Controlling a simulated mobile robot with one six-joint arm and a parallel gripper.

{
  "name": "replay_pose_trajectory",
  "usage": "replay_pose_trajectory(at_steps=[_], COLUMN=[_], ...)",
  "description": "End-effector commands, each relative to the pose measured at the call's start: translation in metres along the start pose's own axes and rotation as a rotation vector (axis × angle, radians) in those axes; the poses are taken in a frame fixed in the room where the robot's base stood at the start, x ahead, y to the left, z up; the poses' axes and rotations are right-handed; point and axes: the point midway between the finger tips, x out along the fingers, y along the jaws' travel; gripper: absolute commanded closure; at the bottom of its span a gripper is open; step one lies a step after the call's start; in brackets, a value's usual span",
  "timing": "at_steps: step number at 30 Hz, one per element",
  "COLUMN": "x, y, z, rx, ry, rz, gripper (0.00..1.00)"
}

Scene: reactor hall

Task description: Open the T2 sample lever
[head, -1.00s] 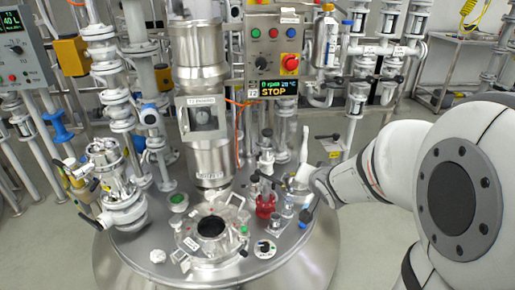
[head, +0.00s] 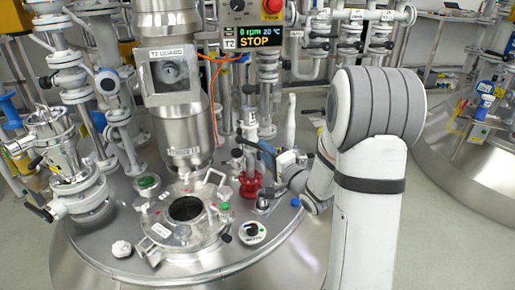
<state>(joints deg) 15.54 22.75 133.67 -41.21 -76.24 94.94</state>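The T2 vessel top carries a red valve body (head: 250,184) with dark handle parts (head: 246,150) just above and behind it. I cannot make out a label that marks the sample lever. A small metal cup-like fitting (head: 264,202) stands to the right of the red body. My gripper (head: 272,160) is at the end of my white arm, right beside and partly in front of the red valve and its dark handles. Its fingers are small and partly hidden, so I cannot tell whether they touch a handle or are open.
The open round manway (head: 186,208) with its clamps lies left of the valve. Another vessel (head: 480,165) stands at right.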

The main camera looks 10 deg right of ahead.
Motion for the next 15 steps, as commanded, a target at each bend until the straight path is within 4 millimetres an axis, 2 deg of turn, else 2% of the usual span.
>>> replay_pose_trajectory(at_steps=[6, 10, 15], x=[0.033, 0.044, 0.048], y=[0.003, 0.002, 0.001], z=[-0.003, -0.004, -0.005], rx=[-0.002, -0.002, -0.001], ry=[0.007, 0.008, 0.01], rz=[0.001, 0.002, 0.003], gripper=[0.64, 0.64, 0.64])
